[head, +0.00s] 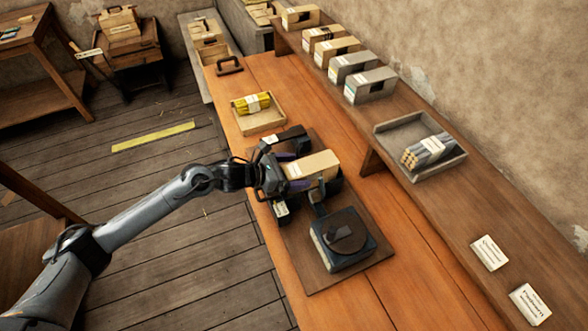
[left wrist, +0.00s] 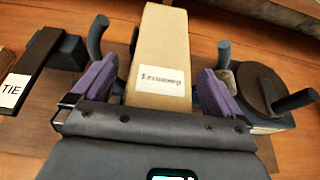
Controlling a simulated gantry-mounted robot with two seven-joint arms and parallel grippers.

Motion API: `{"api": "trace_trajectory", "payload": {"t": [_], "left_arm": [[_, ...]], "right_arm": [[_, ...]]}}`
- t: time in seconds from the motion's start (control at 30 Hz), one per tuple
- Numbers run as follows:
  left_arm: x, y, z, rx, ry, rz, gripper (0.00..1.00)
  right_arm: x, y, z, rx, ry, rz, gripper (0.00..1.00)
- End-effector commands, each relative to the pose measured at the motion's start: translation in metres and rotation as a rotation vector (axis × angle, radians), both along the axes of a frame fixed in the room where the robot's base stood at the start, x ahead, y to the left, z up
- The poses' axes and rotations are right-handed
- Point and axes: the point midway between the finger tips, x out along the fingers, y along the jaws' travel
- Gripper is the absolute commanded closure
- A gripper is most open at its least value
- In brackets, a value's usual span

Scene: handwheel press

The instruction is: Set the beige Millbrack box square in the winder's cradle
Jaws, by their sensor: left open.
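A beige box (head: 314,164) lies in the winder's dark cradle (head: 334,187) on the workbench. In the left wrist view the box (left wrist: 160,45) runs lengthwise between dark cradle posts (left wrist: 97,38); its white label is too blurred to read surely. My left gripper (head: 294,171) is open at the near end of the box. Its purple fingers (left wrist: 160,88) stand on either side of the box, with visible gaps. The winder's round handwheel (head: 345,231) is at the cradle's near side. The cradle floor is hidden, so I cannot tell how fully the box is seated. My right gripper is out of view.
A dark block with a "TIE" label (left wrist: 12,88) stands left of the cradle. A tray with yellow rolls (head: 258,120) is behind it. The raised shelf at right holds several boxes (head: 352,68) and a grey tray (head: 455,165). Clear bench lies nearer me.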

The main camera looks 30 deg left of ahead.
Motion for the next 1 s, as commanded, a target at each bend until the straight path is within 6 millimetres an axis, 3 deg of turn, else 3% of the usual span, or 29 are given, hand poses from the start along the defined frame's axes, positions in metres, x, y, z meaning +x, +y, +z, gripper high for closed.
{"api": "trace_trajectory", "payload": {"t": [0.23, 0.7, 1.0], "left_arm": [[-0.012, 0.013, 0.007, 0.003, -0.003, 0.002, 0.00], [-0.063, 0.056, 0.034, 0.003, -0.002, 0.001, 0.00], [-0.075, 0.065, 0.042, -0.001, -0.004, -0.001, 0.00]], "right_arm": [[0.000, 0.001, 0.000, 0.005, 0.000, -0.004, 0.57], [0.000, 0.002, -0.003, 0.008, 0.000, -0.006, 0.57], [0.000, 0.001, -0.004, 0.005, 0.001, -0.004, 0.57]]}}
